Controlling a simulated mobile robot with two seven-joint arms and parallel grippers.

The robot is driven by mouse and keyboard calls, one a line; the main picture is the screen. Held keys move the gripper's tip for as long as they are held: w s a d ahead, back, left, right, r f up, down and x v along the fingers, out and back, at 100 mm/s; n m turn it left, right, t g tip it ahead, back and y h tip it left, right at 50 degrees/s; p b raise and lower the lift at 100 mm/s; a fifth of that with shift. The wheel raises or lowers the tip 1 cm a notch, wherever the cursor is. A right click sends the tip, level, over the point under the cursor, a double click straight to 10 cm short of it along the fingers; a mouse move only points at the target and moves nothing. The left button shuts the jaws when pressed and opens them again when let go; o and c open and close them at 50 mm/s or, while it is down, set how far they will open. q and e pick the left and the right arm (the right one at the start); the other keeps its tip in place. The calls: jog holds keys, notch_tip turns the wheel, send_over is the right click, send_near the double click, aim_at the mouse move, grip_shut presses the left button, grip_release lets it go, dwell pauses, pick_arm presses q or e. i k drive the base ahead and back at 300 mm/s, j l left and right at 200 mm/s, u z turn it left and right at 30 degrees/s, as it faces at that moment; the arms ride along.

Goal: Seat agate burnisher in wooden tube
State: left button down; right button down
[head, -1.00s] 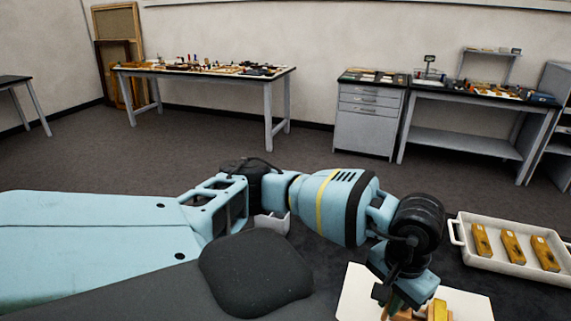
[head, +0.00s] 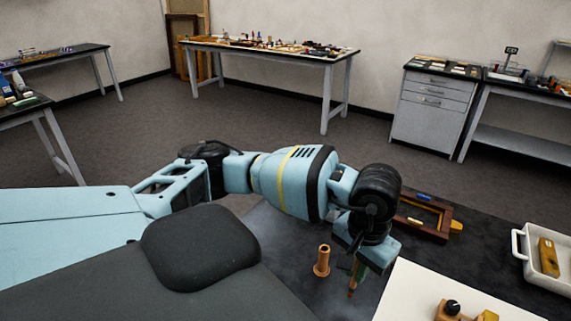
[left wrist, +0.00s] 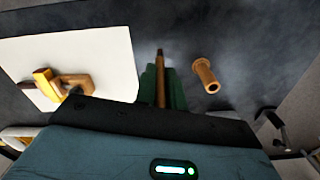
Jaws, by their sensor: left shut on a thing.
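The agate burnisher shows as a slim brown stick in the left wrist view (left wrist: 160,80) and in the head view (head: 352,281). My left gripper (head: 359,268) is shut on it, its green fingers (left wrist: 161,88) on either side. The burnisher points down over the dark table, and its far end narrows to a dark tip. The wooden tube (head: 322,262) stands upright with a flared base, left of the gripper and apart from it. It also shows in the left wrist view (left wrist: 206,76), to the right of the burnisher. My right gripper is out of view.
A white board (head: 420,296) lies right of the gripper, bearing a wooden stand (head: 449,311) with a black knob. A brown wooden frame (head: 432,236) lies behind. A white tray (head: 524,256) with a gilt piece stands at far right. Dark table around the tube is clear.

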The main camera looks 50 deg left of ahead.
aim_at(322, 269)
jog(key=u, duration=1.2)
